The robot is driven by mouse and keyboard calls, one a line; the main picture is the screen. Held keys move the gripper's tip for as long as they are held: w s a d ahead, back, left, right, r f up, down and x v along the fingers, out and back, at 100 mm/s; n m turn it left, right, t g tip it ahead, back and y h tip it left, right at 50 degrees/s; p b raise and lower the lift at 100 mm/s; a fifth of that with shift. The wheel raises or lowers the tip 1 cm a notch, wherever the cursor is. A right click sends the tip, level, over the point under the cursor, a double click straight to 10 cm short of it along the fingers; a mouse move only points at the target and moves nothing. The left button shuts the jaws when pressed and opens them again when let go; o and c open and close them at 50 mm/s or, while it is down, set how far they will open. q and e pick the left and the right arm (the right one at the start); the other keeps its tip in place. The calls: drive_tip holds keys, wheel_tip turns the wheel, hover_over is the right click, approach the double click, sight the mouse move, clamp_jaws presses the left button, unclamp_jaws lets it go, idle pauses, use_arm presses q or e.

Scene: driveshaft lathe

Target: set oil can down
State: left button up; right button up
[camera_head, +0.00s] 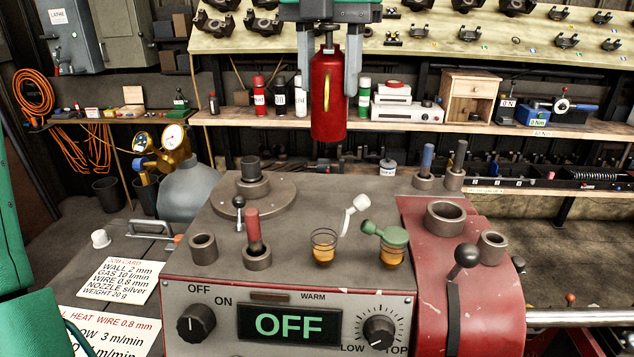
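The oil can, taken to be the red can (328,112) with a narrow top and a yellow strip on its front, is upright at the top middle of the head view. A gripper (329,82), taken to be my right one, comes down from the top edge with one finger on each side of the can. It appears shut on the can. The can's base hangs in the air in front of the back shelf, beyond the machine. My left gripper is not in view.
The grey machine top (305,200) bears metal rings, levers, a glass oil cup (323,247) and a green-lidded cup (392,245). Bottles (259,97), boxes and a wooden drawer unit (470,97) stand on the back shelf. A gas cylinder (190,190) stands at left.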

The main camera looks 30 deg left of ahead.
use_arm(q)
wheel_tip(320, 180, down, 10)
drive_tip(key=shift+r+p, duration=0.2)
drive_tip(key=shift+p, duration=0.2)
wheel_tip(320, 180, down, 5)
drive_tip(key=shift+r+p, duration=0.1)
drive_tip(key=shift+p, duration=0.3)
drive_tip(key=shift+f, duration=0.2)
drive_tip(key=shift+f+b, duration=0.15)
drive_tip(key=shift+b, duration=0.15)
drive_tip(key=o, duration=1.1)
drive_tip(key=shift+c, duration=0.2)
